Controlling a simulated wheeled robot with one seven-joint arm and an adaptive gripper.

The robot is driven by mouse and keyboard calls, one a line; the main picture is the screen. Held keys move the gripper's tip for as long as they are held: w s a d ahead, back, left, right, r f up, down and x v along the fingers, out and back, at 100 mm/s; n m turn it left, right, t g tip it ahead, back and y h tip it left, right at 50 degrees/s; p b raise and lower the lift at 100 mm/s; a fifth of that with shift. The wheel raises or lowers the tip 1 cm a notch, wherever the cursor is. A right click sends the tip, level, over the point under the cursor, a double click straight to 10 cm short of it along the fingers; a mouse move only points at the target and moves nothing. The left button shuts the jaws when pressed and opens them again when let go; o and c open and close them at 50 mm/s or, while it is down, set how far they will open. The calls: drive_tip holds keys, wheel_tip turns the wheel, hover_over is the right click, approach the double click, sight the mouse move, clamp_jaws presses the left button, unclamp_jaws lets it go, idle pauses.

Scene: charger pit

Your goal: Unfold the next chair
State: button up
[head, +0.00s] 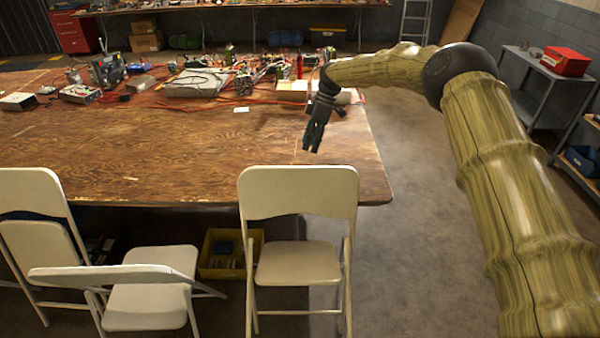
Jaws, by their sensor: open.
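A white folding chair (298,193) stands unfolded at the table's right front, its back upright and its seat level. A second white chair (35,187) is at the left edge, its back upright and part of it cut off by the frame. A third white chair (152,303) is beside it, with a low backrest panel slanting across its front. I cannot tell whether it is fully open or tipped. My gripper (311,148) is open and empty, pointing down above the table, beyond the right chair's back and apart from it.
The wooden table (180,150) carries electronics, tools and red cables (250,85) along its far side. A yellow bin (218,262) sits on the floor between the chairs. The floor right of the table is open. A shelf with a red box (565,62) stands at the right wall.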

sight(300, 166)
drive_tip(key=b+x, duration=0.1)
drive_tip(key=x, duration=0.3)
drive_tip(key=b+x, duration=0.1)
drive_tip(key=x, duration=0.3)
drive_tip(key=b+x, duration=0.1)
drive_tip(key=x, duration=0.3)
drive_tip(key=shift+a+f, duration=0.15)
drive_tip(key=shift+a, duration=0.25)
clamp_jaws()
